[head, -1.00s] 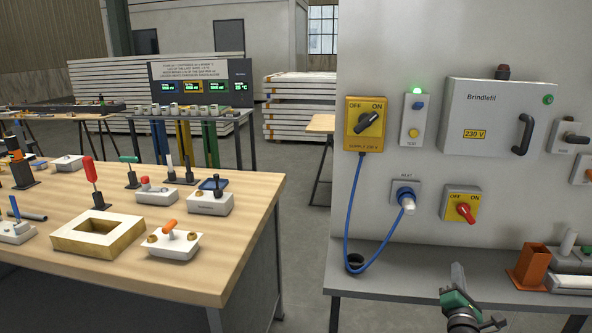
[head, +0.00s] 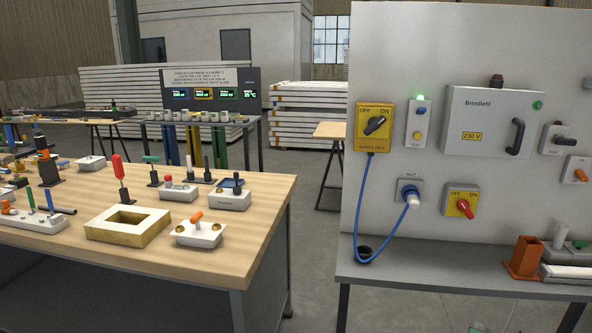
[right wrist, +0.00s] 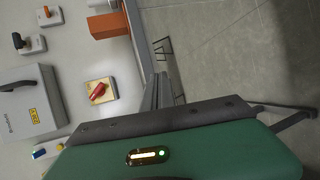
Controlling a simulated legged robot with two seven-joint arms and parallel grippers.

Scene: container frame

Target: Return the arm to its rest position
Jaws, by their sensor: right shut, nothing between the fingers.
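My right gripper (right wrist: 160,88) shows in the right wrist view, with a green body and dark fingers shut on nothing. In the head view only a small sliver of my right arm shows at the bottom edge, below the grey bench; its fingers cannot be made out there. The gripper is in the air, clear of the panel and touching nothing that I can see. My left gripper is in neither view.
The wall panel (head: 450,50) carries a yellow supply switch (head: 374,127), a blue cable (head: 364,205) plugged into an inlet (head: 410,191), and a red-knob switch (head: 462,201). An orange holder (head: 524,258) stands on the grey bench (head: 430,280). A wooden table (head: 262,200) stands left.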

